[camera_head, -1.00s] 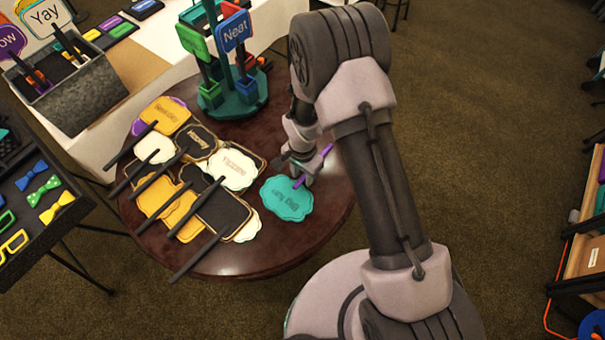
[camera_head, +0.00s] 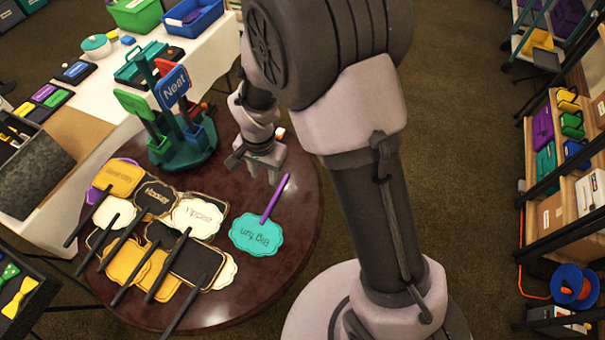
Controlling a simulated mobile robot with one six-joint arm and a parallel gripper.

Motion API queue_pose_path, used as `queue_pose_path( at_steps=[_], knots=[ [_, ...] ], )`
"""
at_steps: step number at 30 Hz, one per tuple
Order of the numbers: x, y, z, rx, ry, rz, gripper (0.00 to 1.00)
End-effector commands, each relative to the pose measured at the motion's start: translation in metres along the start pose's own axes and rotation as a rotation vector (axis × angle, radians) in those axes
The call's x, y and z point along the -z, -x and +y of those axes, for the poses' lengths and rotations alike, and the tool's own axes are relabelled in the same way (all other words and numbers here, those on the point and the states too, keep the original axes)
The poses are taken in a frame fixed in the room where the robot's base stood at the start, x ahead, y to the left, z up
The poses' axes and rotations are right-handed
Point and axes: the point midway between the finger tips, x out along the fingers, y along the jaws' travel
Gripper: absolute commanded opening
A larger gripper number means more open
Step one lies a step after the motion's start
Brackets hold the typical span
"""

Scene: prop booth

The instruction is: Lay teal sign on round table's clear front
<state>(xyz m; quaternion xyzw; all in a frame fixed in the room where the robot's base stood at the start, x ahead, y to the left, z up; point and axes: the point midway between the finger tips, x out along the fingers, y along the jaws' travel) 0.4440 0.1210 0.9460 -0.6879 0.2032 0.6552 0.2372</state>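The teal sign (camera_head: 256,234) lies flat on the round table (camera_head: 292,262), right of the pile of other signs. Its purple handle (camera_head: 275,198) points up and to the right. My gripper (camera_head: 262,184) is above the table, beyond the sign and just left of the handle's far end. Its fingers are spread, with nothing seen between them. It looks apart from the sign.
Several black, white and yellow signs with dark handles (camera_head: 180,258) overlap on the table's left and front. A teal stand with signs (camera_head: 182,140) is at the back. Bare tabletop shows along the right edge. A shelf (camera_head: 570,150) stands at far right.

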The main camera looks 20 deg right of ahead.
Motion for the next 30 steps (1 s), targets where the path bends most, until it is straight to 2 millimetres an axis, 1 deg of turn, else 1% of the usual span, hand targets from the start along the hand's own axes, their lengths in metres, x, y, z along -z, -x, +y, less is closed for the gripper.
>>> queue_pose_path(
  at_steps=[1,2,3,5,6,8,9,10,12,15,18,24,26,30],
  knots=[
    [0.006,0.048,0.008,0.048,0.010,0.031,0.36],
    [0.006,0.075,0.017,0.073,0.024,0.047,0.36],
    [0.004,0.110,0.030,0.108,0.042,0.070,0.36],
    [-0.005,0.158,0.054,0.159,0.073,0.109,0.36],
    [-0.015,0.186,0.072,0.193,0.097,0.139,0.36],
    [-0.033,0.219,0.098,0.239,0.133,0.186,0.36],
    [-0.045,0.234,0.113,0.266,0.156,0.217,0.36],
    [-0.054,0.243,0.123,0.283,0.172,0.237,0.36],
    [-0.073,0.255,0.141,0.313,0.207,0.279,0.36],
    [-0.089,0.262,0.154,0.336,0.240,0.316,0.36],
    [-0.094,0.263,0.158,0.342,0.252,0.328,0.36],
    [-0.093,0.263,0.158,0.343,0.253,0.328,0.36],
    [-0.094,0.256,0.158,0.343,0.253,0.328,0.36],
    [-0.095,0.213,0.161,0.343,0.253,0.328,0.36]
  ],
)
